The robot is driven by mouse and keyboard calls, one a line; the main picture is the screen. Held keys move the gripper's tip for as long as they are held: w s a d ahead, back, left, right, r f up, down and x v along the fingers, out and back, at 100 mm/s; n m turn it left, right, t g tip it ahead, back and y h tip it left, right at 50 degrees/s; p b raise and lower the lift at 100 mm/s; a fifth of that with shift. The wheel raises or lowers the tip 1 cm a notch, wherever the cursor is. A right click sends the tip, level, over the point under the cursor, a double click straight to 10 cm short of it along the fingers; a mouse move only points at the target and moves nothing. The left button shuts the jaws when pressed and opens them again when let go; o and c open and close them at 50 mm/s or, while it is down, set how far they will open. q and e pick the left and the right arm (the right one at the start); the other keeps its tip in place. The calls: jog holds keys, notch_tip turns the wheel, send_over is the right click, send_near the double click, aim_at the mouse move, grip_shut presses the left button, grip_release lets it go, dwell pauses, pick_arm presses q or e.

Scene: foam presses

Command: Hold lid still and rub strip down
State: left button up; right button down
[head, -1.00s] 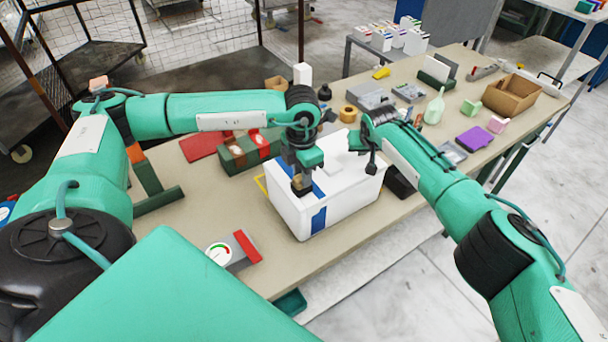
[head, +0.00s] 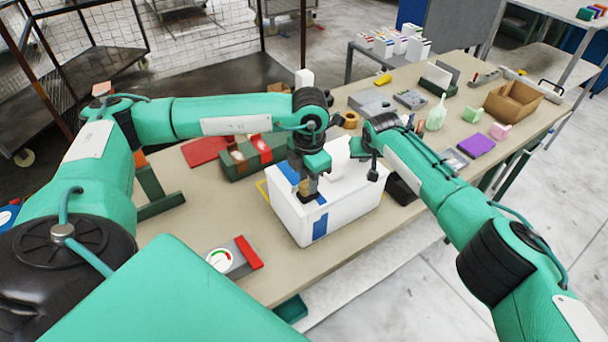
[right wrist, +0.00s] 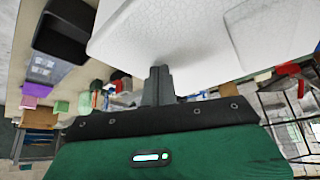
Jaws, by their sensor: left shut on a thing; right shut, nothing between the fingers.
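A white foam box (head: 345,218) with a white lid (head: 345,190) stands on the bench. A blue strip (head: 320,226) crosses the lid's edge and runs down the near side. My left gripper (head: 306,188) points down over the lid, shut on a small tan block that sits at the strip near the lid's edge; the fingers hide part of both. My right gripper (right wrist: 158,85) is shut and empty, its fingertips at the white foam surface in the right wrist view; I cannot tell whether they touch. In the head view its fingers are mostly hidden behind its wrist.
A gauge block with a red end (head: 234,258) lies front left. A green case (head: 252,155) and red sheet (head: 206,150) lie behind left. A black tray (head: 402,190) is close right of the box. A cardboard box (head: 513,99) and purple block (head: 476,145) stand farther right.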

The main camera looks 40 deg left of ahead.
pick_arm(q)
jog(key=s+d+r, duration=0.1)
jog(key=s+d, duration=0.1)
jog(key=d, duration=0.3)
jog(key=shift+s+d+r, duration=0.15)
jog(key=shift+d+r, duration=0.05)
jog(key=shift+d, duration=0.1)
dwell(0.4)
jog(key=a, duration=0.1)
jog(key=w+a, duration=0.1)
jog(key=a, duration=0.1)
jog(key=shift+w+a, duration=0.15)
jog(key=shift+f, duration=1.8)
jog(key=shift+w+a, duration=0.3)
jog(key=shift+a, duration=0.4)
jog(key=shift+w+a, duration=0.25)
jog(key=shift+a, duration=0.45)
jog(key=shift+w+a, duration=0.3)
jog(key=shift+a, duration=0.4)
